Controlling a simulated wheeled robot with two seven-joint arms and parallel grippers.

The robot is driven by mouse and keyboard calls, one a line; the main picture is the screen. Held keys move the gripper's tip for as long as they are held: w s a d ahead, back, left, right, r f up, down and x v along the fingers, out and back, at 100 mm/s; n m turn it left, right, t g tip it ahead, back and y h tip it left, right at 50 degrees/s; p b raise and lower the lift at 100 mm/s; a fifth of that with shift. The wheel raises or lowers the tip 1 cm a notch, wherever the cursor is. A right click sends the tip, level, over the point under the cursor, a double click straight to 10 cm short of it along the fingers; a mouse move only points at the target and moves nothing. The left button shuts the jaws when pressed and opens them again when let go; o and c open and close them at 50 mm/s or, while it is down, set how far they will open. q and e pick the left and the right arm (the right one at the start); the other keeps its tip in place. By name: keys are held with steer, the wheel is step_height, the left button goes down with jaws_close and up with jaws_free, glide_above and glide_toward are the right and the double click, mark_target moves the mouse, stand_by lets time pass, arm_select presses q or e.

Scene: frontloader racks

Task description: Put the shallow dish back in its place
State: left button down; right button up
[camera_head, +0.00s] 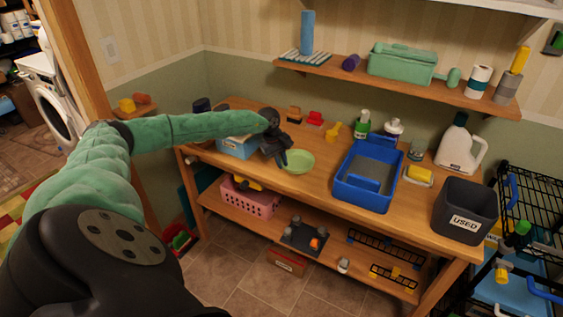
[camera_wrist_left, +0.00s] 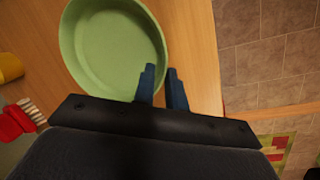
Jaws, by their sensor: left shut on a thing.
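The shallow dish is a round light-green bowl (camera_head: 298,161) over the wooden bench, left of the blue caddy. In the left wrist view the dish (camera_wrist_left: 110,45) fills the upper left, with its near rim at my fingers. My left gripper (camera_head: 281,157) is at the left side of the dish. Its two dark blue fingers (camera_wrist_left: 162,88) are close together at the rim, shut on the dish. I cannot tell whether the dish touches the bench top. My right gripper is not in view.
A blue caddy (camera_head: 349,192) stands right of the dish, and a light-blue box (camera_head: 238,150) is to the left. A dark bin marked USED (camera_head: 465,211) is at the right end. Bottles and brushes line the back. A shelf (camera_head: 400,84) hangs above.

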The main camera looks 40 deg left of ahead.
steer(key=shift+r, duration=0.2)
arm_select(q)
steer(key=c, duration=1.4)
jaws_free()
steer(key=shift+c, duration=0.2)
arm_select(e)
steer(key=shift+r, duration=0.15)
arm_select(q)
steer(key=shift+r, duration=0.15)
steer(key=shift+a+r, duration=0.1)
steer(key=shift+r, duration=0.1)
steer(key=shift+b+v, duration=0.65)
steer(key=shift+v, duration=0.5)
steer(key=b+v, duration=0.3)
steer(key=v, duration=0.6)
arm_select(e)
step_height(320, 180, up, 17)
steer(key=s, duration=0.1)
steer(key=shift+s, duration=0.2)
